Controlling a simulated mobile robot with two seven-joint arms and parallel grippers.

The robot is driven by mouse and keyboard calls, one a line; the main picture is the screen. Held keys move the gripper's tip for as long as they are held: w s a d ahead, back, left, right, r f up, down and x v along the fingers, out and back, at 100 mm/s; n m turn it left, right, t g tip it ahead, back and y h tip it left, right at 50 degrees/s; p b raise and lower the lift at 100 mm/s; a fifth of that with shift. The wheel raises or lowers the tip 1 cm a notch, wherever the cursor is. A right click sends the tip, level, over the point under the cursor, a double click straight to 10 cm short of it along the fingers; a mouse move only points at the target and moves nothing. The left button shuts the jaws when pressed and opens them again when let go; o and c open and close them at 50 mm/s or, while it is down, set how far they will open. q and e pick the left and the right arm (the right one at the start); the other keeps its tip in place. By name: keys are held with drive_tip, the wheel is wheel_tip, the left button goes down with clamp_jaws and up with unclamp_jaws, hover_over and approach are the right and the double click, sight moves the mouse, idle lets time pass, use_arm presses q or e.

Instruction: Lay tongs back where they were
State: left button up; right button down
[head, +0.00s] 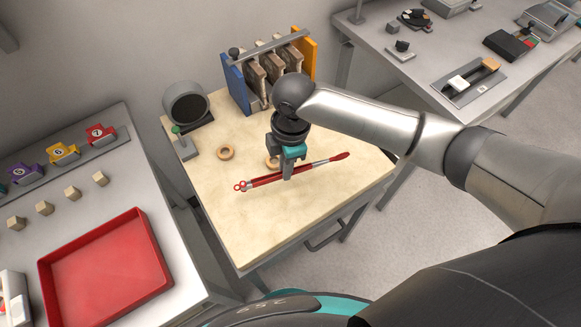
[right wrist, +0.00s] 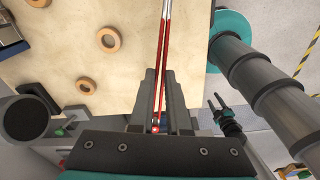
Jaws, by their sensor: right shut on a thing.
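The red and steel tongs (head: 322,163) lie slantwise over the cream table top (head: 240,215), with a looped end at the left and the red tips at the right. My right gripper (head: 288,176) reaches down from above and is shut on the tongs near their middle. In the right wrist view the tongs (right wrist: 164,45) run between the fingers (right wrist: 158,120). I cannot tell whether the tongs touch the table. A small dark two-pronged part in the right wrist view looks like my left gripper (right wrist: 216,100), with its prongs apart and empty.
Wooden rings (head: 226,153) lie behind the tongs. A grey tube furnace (head: 186,103) and a rack (head: 232,84) with blue and orange ends stand at the back. A red tray (head: 105,270) is on the left bench. The table's front is clear.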

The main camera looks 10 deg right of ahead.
drive_tip(key=shift+n+h, duration=0.4)
drive_tip(key=shift+n, duration=0.1)
drive_tip(key=f+b, duration=0.2)
drive_tip(key=s+f+b, duration=0.1)
drive_tip(key=f, duration=0.1)
drive_tip(key=f+b, duration=0.2)
drive_tip(key=shift+s+d+f+b, duration=0.2)
drive_tip(key=shift+d+b, duration=0.1)
drive_tip(key=shift+d, duration=0.1)
drive_tip(key=shift+r, duration=0.15)
drive_tip(key=shift+p, duration=0.6)
drive_tip(key=shift+f, duration=0.2)
drive_tip(key=shift+f+b, duration=0.55)
drive_tip(key=shift+f, duration=0.85)
